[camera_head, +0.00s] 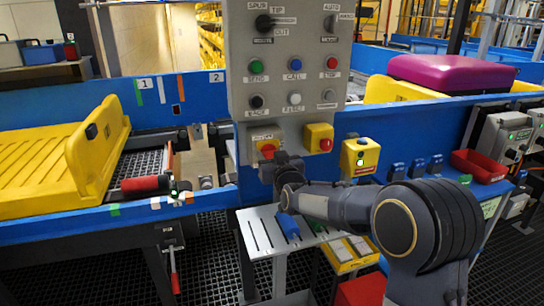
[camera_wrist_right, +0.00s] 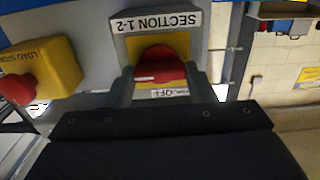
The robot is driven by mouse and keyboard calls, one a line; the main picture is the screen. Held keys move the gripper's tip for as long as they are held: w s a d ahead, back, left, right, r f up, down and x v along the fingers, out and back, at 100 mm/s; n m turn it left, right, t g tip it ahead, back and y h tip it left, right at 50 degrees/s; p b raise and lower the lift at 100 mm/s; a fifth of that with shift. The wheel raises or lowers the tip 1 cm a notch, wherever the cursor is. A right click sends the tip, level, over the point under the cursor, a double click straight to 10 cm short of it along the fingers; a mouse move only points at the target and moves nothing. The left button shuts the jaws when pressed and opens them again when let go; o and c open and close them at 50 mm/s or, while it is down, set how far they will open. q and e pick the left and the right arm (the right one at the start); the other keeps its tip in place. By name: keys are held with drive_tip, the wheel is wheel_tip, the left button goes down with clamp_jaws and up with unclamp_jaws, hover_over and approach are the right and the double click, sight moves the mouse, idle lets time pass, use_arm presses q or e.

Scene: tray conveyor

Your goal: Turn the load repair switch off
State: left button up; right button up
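A grey switch box (camera_wrist_right: 130,48) with a yellow plate and a red rotary knob (camera_wrist_right: 160,70) is in the right wrist view. Its label reads SECTION 1-2, upside down, and an OFF label lies beside the knob. No label reading load repair is legible. In the head view a red and yellow switch (camera_head: 267,147) sits at the bottom left of the grey control panel (camera_head: 290,70). My right gripper (camera_head: 283,163) is just below it. Its fingers stand apart on both sides of the knob; I cannot tell whether they touch it. My left gripper is not in view.
A yellow box with a red button (camera_head: 319,138) is close by, also in the wrist view (camera_wrist_right: 58,66). Another yellow button box (camera_head: 359,157) is to its right. A slotted grey shelf (camera_head: 258,233) lies below. A yellow tray (camera_head: 50,160) sits on the left conveyor.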

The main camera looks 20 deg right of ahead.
drive_tip(key=shift+c, duration=0.7)
drive_tip(key=shift+n, duration=0.3)
drive_tip(key=n+b, duration=0.1)
drive_tip(key=n, duration=0.2)
drive_tip(key=shift+a, duration=0.1)
drive_tip(key=n+b, duration=0.1)
drive_tip(key=n, duration=0.5)
drive_tip(key=shift+a+f+b, duration=0.1)
drive_tip(key=shift+f+b, duration=0.05)
drive_tip(key=shift+b, duration=0.25)
drive_tip(key=n+b, duration=0.1)
drive_tip(key=n, duration=0.2)
drive_tip(key=shift+n, duration=0.4)
drive_tip(key=shift+f+n+b, duration=0.1)
drive_tip(key=shift+n+b, duration=1.1)
drive_tip(key=shift+n, duration=1.1)
